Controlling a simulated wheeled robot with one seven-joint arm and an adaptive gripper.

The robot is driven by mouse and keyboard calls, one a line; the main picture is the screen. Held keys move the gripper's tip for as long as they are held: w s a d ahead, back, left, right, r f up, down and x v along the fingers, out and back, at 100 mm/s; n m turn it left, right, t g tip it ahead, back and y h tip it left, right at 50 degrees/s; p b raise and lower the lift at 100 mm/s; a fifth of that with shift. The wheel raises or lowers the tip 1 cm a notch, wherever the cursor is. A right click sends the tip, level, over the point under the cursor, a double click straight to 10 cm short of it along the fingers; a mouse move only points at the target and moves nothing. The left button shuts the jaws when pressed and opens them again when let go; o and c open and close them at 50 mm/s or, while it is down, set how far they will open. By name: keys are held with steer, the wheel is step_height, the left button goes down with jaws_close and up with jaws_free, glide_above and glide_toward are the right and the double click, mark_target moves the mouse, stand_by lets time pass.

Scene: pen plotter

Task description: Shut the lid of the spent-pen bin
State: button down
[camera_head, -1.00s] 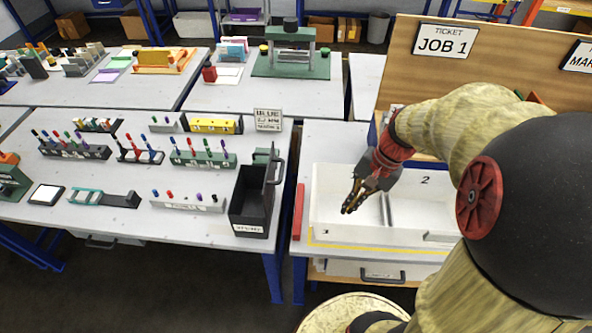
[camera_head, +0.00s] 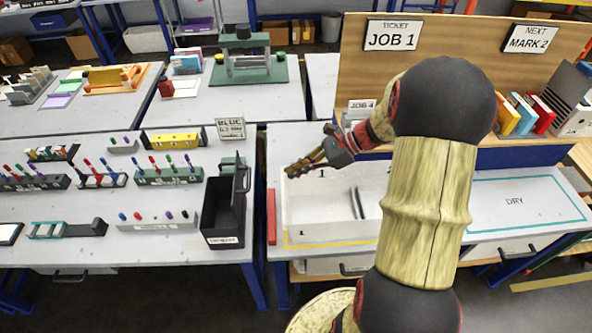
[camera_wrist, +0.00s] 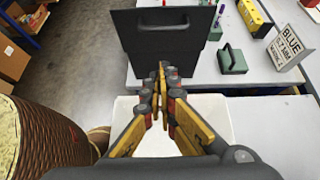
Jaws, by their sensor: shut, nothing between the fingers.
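The spent-pen bin (camera_head: 222,228) is a black open-topped box with a white label, near the right front corner of the left table. Its lid (camera_head: 241,188) stands upright along the bin's right side, open, with a handle on it. My gripper (camera_head: 289,172) is shut and empty, right of the lid and apart from it, above the white tray's far left corner, pointing left. In the wrist view the lid (camera_wrist: 165,40) is a dark panel ahead of my closed fingertips (camera_wrist: 162,70); it hides most of the bin.
A white divided tray (camera_head: 312,233) lies under my arm on the right table, with a red bar (camera_head: 271,217) at its left. A narrow gap separates the tables. The BLUE sign (camera_head: 230,129) and a small green block (camera_wrist: 230,60) stand behind the bin. Pen racks (camera_head: 168,176) lie left.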

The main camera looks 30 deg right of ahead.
steer(key=w+a+f+b, duration=0.2)
steer(key=w+a+f, duration=0.1)
steer(key=a, duration=0.5)
steer(key=shift+w, duration=0.8)
steer(key=shift+r, duration=0.1)
steer(key=shift+w+a+r+h+p, duration=0.1)
steer(key=shift+a+r+h+p, duration=0.2)
steer(key=shift+p, duration=0.55)
